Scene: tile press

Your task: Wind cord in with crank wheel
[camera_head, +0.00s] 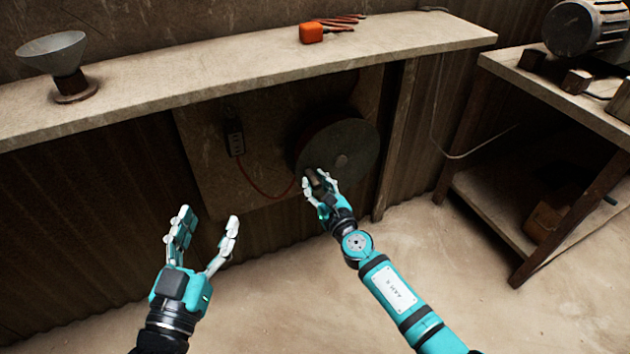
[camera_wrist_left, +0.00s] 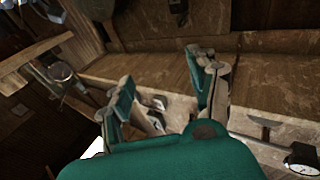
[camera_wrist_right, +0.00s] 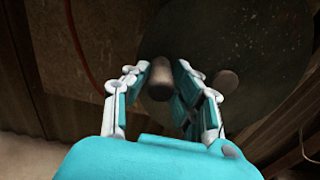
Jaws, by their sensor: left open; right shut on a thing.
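The crank wheel (camera_head: 345,146) is a dark round disc on a board under the shelf. Its handle (camera_wrist_right: 160,80) is a short dark peg near the wheel's edge, at the lower left in the head view. My right gripper (camera_head: 318,180) is shut on the handle. A red cord (camera_head: 254,183) hangs in a curve from a small socket box (camera_head: 234,138) toward the wheel's lower left. My left gripper (camera_head: 205,238) is open and empty, low at the left, apart from the wheel. The wheel's back and the cord's end are hidden.
The shelf (camera_head: 200,70) runs above the wheel and holds a funnel (camera_head: 54,56) and an orange block (camera_head: 311,32). A bench (camera_head: 560,95) with a motor (camera_head: 585,25) stands at the right. The floor in front is clear.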

